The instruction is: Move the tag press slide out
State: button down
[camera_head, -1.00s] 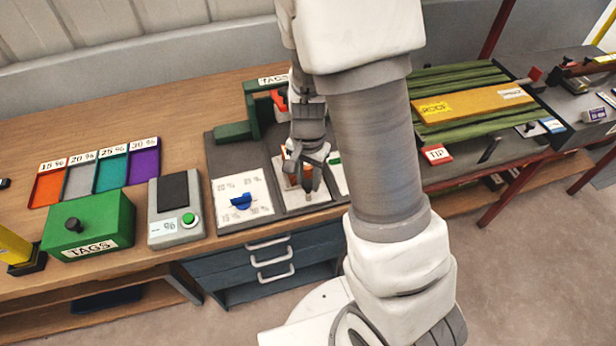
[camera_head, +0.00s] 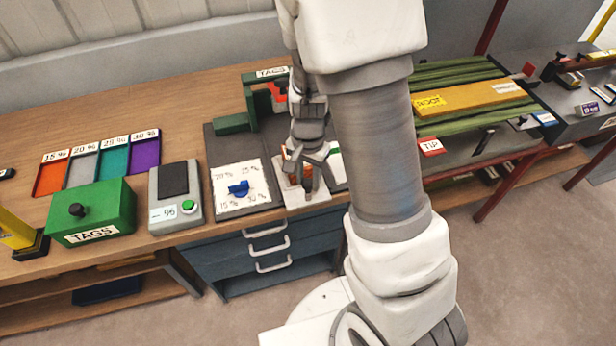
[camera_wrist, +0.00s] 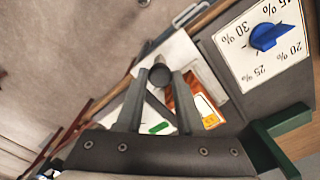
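The tag press is a dark base with a green frame (camera_head: 250,104) under a TAGS sign (camera_head: 272,72). Its white slide (camera_head: 293,205) juts a little past the base's front edge, which also shows in the wrist view (camera_wrist: 181,50). A dark upright knob (camera_wrist: 160,74) stands at the slide's front end. My gripper (camera_head: 307,187) has its fingers on either side of the knob, appearing closed on it; in the wrist view the fingertips (camera_wrist: 163,76) touch it. An orange piece (camera_wrist: 188,104) lies on the slide behind the knob, partly hidden by my finger.
A panel with a blue dial (camera_head: 239,188) lies left of the slide. Left of it are a grey device with a green button (camera_head: 175,198), a green TAGS box (camera_head: 91,214) and colour trays (camera_head: 98,167). Drawers (camera_head: 265,250) sit below.

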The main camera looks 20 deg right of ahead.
jog(key=c, duration=0.5)
grip_release()
jog(key=shift+s, duration=0.25)
jog(key=shift+c, duration=0.2)
notch_tip(320, 180, up, 17)
jog(key=p, duration=0.2)
jog(key=shift+r, duration=0.2)
jog(key=s+r+n+t, duration=0.5)
jog(key=s+r+n, duration=0.3)
jog(key=s+r, duration=0.2)
jog(key=shift+s+r, duration=0.35)
jog(key=shift+s, duration=0.85)
jog(key=shift+s+r+n+t, duration=0.1)
jog(key=shift+s+n+t, duration=0.25)
jog(key=shift+s, duration=0.25)
jog(key=shift+c, duration=1.3)
jog(key=shift+a+n, duration=0.15)
jog(key=shift+n, duration=0.1)
